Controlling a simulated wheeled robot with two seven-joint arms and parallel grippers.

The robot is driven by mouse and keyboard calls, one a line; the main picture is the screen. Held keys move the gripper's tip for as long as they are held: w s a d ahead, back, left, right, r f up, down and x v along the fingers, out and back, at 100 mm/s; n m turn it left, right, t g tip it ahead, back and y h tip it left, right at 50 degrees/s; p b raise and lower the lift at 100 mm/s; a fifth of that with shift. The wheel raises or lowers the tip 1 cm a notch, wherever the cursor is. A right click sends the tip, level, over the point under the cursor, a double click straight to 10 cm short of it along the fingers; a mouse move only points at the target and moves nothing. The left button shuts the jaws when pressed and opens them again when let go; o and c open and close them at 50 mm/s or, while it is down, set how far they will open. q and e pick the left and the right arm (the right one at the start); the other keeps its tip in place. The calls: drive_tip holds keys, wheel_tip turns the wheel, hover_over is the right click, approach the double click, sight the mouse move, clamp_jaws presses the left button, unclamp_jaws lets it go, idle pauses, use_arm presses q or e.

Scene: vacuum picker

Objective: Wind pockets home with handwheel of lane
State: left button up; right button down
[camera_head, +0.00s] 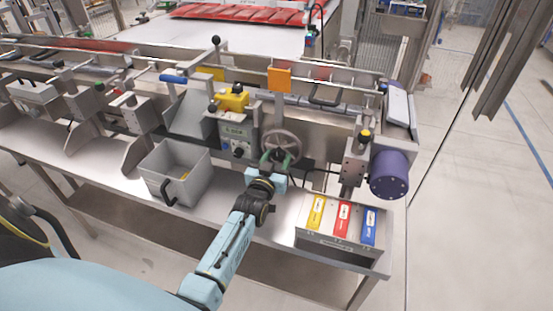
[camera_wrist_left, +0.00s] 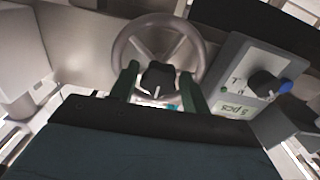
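The grey spoked handwheel (camera_head: 283,145) is mounted on the front of the lane, right of the control box. My left gripper (camera_head: 276,158) is at the lower part of the wheel, with its green fingers pointing at it. In the left wrist view the handwheel (camera_wrist_left: 158,50) fills the upper middle. The left gripper's fingers (camera_wrist_left: 158,85) stand apart there, one on each side of a black knob (camera_wrist_left: 157,76) on the wheel. I cannot tell whether the fingers touch the knob. My right gripper is not in view.
The control box (camera_head: 237,138) with dials and a small display is just left of the wheel. A grey bin (camera_head: 160,157) stands on the bench further left. A holder with yellow, red and blue tags (camera_head: 343,219) is at the right, near a purple cylinder (camera_head: 389,174).

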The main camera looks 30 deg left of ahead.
use_arm(q)
drive_tip(key=shift+o, duration=1.2)
drive_tip(key=shift+s, duration=0.1)
drive_tip(key=shift+s+d, duration=0.15)
drive_tip(key=shift+s, duration=0.2)
drive_tip(key=p+v, duration=0.2)
drive_tip(key=v, duration=1)
drive_tip(key=shift+s, duration=0.3)
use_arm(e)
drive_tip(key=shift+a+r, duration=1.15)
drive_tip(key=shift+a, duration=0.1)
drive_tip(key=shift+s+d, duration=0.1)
